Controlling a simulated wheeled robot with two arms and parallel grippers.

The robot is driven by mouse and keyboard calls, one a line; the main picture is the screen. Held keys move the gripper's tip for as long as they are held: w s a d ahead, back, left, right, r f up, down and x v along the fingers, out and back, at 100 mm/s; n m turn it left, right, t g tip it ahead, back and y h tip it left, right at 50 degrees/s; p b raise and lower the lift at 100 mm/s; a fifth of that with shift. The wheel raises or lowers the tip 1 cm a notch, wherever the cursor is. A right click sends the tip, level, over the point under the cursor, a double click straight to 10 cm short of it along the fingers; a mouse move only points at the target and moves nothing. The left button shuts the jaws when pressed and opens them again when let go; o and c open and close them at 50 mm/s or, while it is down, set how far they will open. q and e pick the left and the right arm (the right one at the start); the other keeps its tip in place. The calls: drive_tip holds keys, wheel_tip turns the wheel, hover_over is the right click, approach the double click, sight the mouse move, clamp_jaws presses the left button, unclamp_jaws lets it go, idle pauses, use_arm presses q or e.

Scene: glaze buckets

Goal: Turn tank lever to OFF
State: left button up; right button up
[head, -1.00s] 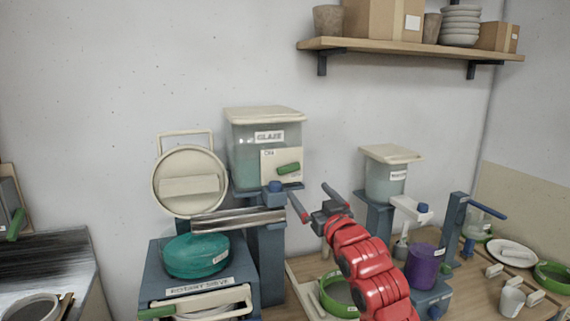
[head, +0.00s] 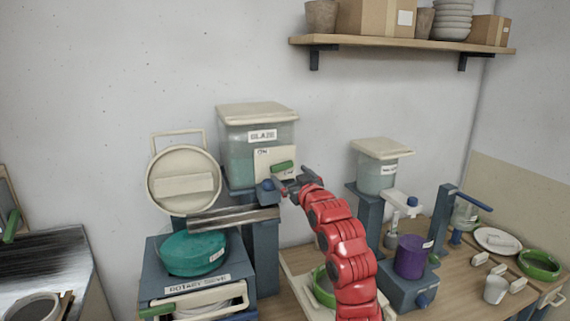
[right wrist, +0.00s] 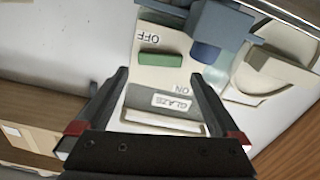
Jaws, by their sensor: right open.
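The glaze tank (head: 232,150) is a clear bucket with a cream lid on a blue stand. A cream panel (head: 262,168) on its front carries the green lever (head: 282,167). In the right wrist view the lever (right wrist: 160,61) lies crosswise between the OFF and ON labels, which appear upside down. I cannot tell its exact setting. My right gripper (head: 284,181) is just below and right of the lever in the head view. Its open fingers (right wrist: 159,75) stand on either side of the lever in the wrist view, with no clear contact. My left gripper is not in view.
A blue valve knob (head: 267,185) and metal chute (head: 232,219) are close to my right gripper. A rotary sieve (head: 205,284) with a teal bowl (head: 194,253) is below left. A purple cup (head: 411,257) is at right.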

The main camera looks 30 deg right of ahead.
sight(283, 167)
drive_tip(key=p+x, duration=0.1)
drive_tip(key=x, duration=0.3)
drive_tip(key=shift+w+r, duration=0.15)
drive_tip(key=shift+w, duration=0.05)
drive_tip(key=shift+w+d, duration=0.1)
drive_tip(key=shift+w, duration=0.25)
drive_tip(key=c, duration=1.1)
drive_tip(key=shift+o, duration=0.2)
drive_tip(key=f+m+b, duration=0.1)
drive_tip(key=b, duration=0.3)
drive_tip(key=shift+m, duration=0.3)
drive_tip(key=shift+r, duration=0.1)
